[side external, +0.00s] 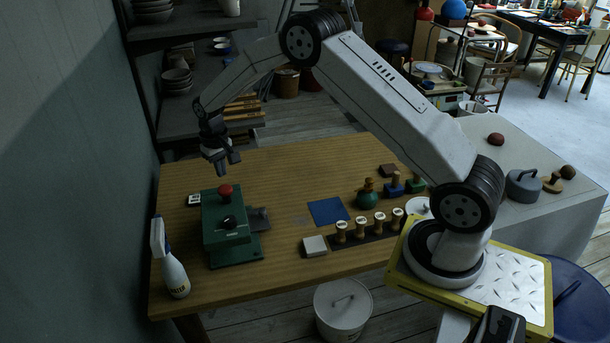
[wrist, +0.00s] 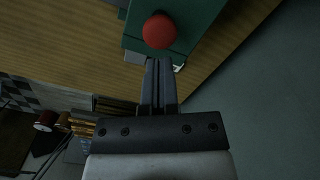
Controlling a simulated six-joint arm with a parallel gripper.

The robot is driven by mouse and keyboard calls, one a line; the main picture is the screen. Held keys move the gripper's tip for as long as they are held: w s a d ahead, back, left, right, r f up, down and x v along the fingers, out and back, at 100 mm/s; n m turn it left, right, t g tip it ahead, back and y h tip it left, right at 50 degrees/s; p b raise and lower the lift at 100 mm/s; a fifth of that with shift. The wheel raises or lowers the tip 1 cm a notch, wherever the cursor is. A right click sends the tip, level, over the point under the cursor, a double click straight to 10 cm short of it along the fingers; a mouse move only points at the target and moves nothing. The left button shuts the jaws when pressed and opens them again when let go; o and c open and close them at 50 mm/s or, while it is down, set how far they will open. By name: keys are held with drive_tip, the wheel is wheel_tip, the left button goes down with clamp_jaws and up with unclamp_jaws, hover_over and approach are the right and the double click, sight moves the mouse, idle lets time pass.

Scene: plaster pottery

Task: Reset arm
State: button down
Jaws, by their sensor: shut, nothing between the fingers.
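My gripper (side external: 228,163) hangs over the back left part of the wooden table (side external: 285,160), above and behind a green machine (side external: 222,242) with a red knob (side external: 225,189) on top. In the wrist view my gripper (wrist: 158,62) has its two dark fingers together with nothing between them. The red knob (wrist: 159,31) shows just beyond the fingertips, on the green machine (wrist: 195,20). From these views the gripper looks apart from the knob.
A spray bottle (side external: 172,268) stands at the table's left edge. The table's back middle is clear. Shelves (side external: 180,120) stand behind left.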

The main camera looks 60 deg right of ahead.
drive_tip(key=shift+s+r, duration=0.1)
idle(0.3)
drive_tip(key=shift+s+a+r, duration=0.15)
drive_tip(key=shift+r, duration=0.05)
drive_tip(key=s+a+r+n+t, duration=0.1)
drive_tip(key=s+a+r, duration=0.1)
drive_tip(key=s, duration=0.6)
drive_tip(key=s+a+r+n, duration=0.1)
drive_tip(key=s+a+r, duration=0.1)
drive_tip(key=s, duration=0.7)
drive_tip(key=s+a+r+n+t, duration=0.1)
drive_tip(key=s+a+r, duration=0.1)
drive_tip(key=s, duration=0.7)
drive_tip(key=shift+s+a+r+t, duration=0.2)
drive_tip(key=shift+s+r+t, duration=0.1)
drive_tip(key=shift+r, duration=0.2)
drive_tip(key=shift+w, duration=0.1)
